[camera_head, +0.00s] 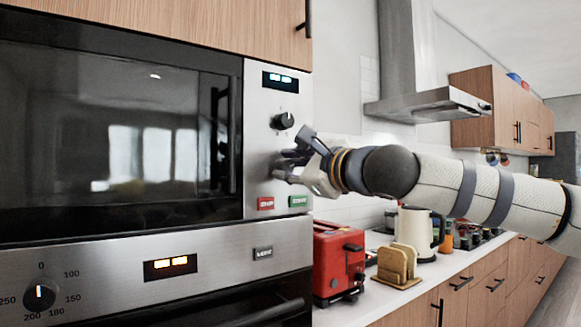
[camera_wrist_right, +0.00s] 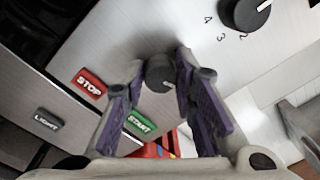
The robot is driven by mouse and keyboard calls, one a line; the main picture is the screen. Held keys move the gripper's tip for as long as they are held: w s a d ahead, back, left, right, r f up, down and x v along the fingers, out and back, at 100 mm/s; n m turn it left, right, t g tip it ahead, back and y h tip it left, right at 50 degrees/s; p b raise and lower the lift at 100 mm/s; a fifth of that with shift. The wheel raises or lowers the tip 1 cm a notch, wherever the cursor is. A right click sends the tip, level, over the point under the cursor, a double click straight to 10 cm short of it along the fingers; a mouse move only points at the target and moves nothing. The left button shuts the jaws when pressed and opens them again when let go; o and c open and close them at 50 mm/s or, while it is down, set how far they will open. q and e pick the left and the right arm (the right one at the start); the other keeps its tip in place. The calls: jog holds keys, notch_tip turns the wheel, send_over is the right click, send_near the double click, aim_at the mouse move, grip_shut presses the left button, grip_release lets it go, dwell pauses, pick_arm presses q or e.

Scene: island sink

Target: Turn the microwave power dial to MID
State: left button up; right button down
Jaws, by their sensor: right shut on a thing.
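The microwave (camera_head: 262,215) is built into the cabinet at the left, with a steel control panel. Its upper dial (camera_head: 283,121) is black and stands free; the right wrist view shows this dial (camera_wrist_right: 245,14) beside the numbers 2, 3 and 4. A lower dark dial (camera_wrist_right: 160,73) sits between the fingers of my right gripper (camera_wrist_right: 160,66), which is shut on it. In the head view my right gripper (camera_head: 284,166) reaches the panel from the right and covers the lower dial. The lower dial's markings cannot be read. My left gripper is not in view.
A red STOP button (camera_wrist_right: 90,83) and a green START button (camera_wrist_right: 141,124) lie just below the lower dial. An oven with its own dial (camera_head: 40,296) is below. A red toaster (camera_head: 335,262), toast rack (camera_head: 398,262) and kettle (camera_head: 417,230) stand on the counter.

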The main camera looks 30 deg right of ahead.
jog(key=shift+n, duration=0.6)
jog(key=c, duration=1.3)
grip_release()
jog(key=s, duration=1.2)
jog(key=shift+d+f, duration=0.25)
jog(key=shift+d, duration=0.1)
